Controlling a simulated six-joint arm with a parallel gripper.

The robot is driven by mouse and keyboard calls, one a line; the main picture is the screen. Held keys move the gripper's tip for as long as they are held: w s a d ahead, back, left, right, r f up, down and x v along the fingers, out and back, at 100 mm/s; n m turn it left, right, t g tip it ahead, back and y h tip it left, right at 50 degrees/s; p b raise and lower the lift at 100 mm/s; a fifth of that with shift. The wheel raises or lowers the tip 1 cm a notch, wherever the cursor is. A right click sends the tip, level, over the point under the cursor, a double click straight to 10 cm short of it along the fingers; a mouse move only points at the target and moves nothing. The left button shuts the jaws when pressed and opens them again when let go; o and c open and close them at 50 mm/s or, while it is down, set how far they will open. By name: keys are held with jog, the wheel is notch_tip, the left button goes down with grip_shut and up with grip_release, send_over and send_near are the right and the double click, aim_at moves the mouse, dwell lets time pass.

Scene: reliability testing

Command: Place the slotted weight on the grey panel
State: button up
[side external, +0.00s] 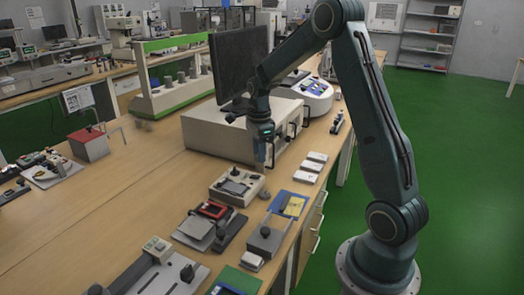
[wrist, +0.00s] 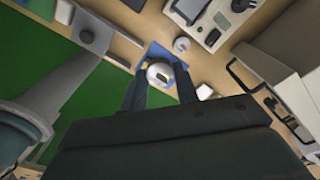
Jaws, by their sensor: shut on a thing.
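In the wrist view, a round silvery weight (wrist: 160,74) with a dark slot sits between the fingertips of my gripper (wrist: 158,84). My gripper is shut on it. In the side view my gripper (side external: 264,160) points down above the bench, in front of the beige cabinet; the held weight is too small to make out there.
A blue and yellow panel (side external: 288,204) lies beyond the grey one. A small round piece (side external: 264,194) stands beside it. A beige device (side external: 237,186), several white boxes (side external: 312,163) and the beige cabinet (side external: 215,130) are close by. A red-framed device (side external: 212,209) lies left.

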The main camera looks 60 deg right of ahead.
jog(key=shift+w, duration=0.1)
notch_tip(320, 180, up, 5)
send_over(235, 187)
dwell(0.4)
notch_tip(235, 187, down, 20)
jog(key=shift+f, duration=0.1)
dwell(1.2)
jog(key=shift+f, duration=0.1)
jog(key=o, duration=1)
